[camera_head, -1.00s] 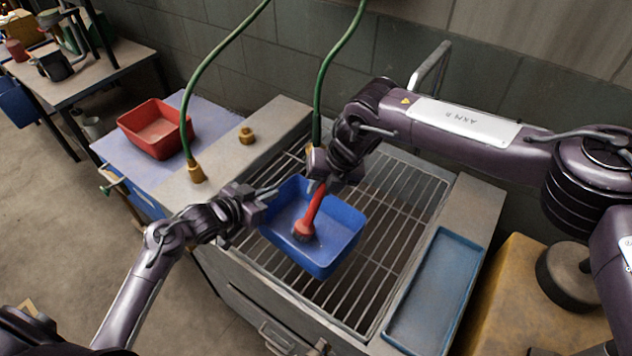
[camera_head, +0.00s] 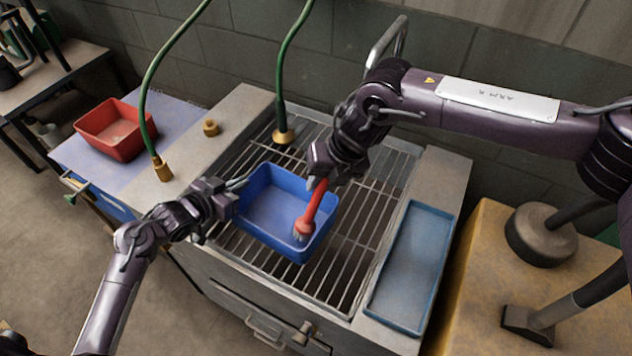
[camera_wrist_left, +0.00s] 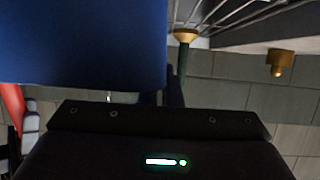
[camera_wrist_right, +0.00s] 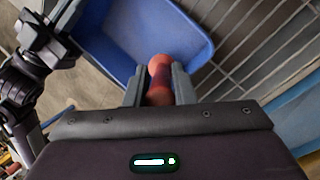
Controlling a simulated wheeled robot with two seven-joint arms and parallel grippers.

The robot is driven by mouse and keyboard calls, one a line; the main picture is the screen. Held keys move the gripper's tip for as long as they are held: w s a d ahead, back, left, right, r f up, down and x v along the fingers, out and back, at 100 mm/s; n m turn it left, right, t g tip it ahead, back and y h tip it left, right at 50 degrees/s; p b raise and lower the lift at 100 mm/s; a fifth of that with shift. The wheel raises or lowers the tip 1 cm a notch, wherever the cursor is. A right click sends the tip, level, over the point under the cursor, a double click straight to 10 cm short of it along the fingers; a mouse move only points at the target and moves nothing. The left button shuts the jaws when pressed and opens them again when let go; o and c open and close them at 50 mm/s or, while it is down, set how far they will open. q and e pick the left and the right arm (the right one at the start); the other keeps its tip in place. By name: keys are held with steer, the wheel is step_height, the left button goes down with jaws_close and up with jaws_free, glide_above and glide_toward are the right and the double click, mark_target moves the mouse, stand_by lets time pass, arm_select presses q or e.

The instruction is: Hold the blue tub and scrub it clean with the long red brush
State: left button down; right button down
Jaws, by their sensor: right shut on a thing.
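The blue tub (camera_head: 262,207) sits over the wire rack, its inside facing up. My left gripper (camera_head: 236,183) is at the tub's left rim; one finger shows beside the tub wall in the left wrist view (camera_wrist_left: 174,86), and the tub hides the other. Whether it is closed on the rim is unclear. My right gripper (camera_head: 318,180) is shut on the handle of the long red brush (camera_head: 316,207), also between its fingers in the right wrist view (camera_wrist_right: 159,80). The brush slants down, its head inside the tub near the right front wall; bristle contact is unclear.
A red tub (camera_head: 116,130) stands on the side table at left. A shallow blue tray (camera_head: 411,268) lies on the right ledge. The rack (camera_head: 345,265) is bare at front right.

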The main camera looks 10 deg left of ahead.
steer(key=shift+r, duration=3.1)
steer(key=shift+a, duration=0.1)
arm_select(q)
steer(key=c, duration=1.5)
jaws_free()
steer(key=shift+c, duration=0.2)
steer(key=v, duration=1.2)
steer(key=shift+a, duration=0.1)
